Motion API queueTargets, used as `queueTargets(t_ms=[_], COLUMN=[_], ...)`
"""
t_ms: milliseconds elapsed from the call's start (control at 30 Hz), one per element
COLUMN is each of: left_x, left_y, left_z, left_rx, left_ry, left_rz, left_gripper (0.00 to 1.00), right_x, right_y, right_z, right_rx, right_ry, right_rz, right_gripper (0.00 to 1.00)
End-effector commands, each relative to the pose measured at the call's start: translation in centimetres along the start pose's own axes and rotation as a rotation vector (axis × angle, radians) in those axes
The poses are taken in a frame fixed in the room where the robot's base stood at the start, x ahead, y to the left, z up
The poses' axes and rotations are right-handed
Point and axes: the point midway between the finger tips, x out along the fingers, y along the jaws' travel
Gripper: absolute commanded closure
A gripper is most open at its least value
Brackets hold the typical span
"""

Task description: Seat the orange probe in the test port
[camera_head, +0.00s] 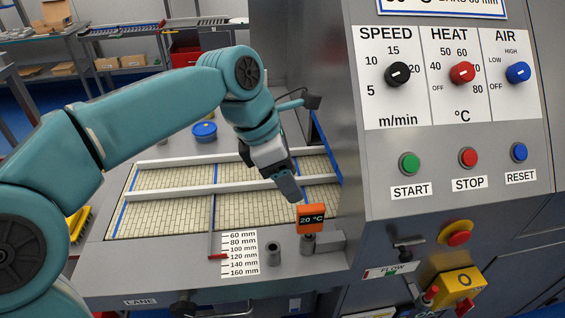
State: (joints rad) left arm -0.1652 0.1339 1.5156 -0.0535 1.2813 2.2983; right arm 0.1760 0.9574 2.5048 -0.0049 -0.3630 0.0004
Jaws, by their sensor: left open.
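The orange probe (311,217) stands upright at the front of the grey machine bed, its display reading 20 °C. Its lower end sits in or on a small grey fitting (308,244); which of these I cannot tell. A short grey cylinder with a dark open top (274,253), which looks like the test port, stands just left of it. My left gripper (292,196) points down just above and left of the probe's head. It is open, holds nothing, and the gap between its fingers is hard to see. My right gripper is not in view.
A millimetre scale (240,254) with a red pointer (218,256) stands left of the cylinder. White guide rails (240,186) cross the slatted conveyor (170,210) behind. The control panel (450,110) rises close on the right. A blue round tub (204,130) stands beyond the conveyor.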

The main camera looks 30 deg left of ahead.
Motion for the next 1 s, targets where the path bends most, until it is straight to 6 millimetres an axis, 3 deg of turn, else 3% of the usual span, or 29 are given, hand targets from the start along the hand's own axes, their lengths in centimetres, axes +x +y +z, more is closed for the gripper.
queueTargets(t_ms=[100, 233, 1000], left_x=[-1.9, -2.7, -2.9], left_y=[0.0, 0.0, -0.1], left_z=[0.1, 0.0, -0.1], left_rx=[0.0, 0.0, 0.0], left_ry=[-0.001, -0.001, 0.0], left_rz=[0.001, 0.001, 0.0], left_gripper=[0.43, 0.43, 0.43], right_x=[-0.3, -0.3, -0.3], right_y=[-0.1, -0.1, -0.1], right_z=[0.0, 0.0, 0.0], right_rx=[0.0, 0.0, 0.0], right_ry=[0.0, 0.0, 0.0], right_rz=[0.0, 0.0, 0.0], right_gripper=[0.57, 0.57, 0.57])
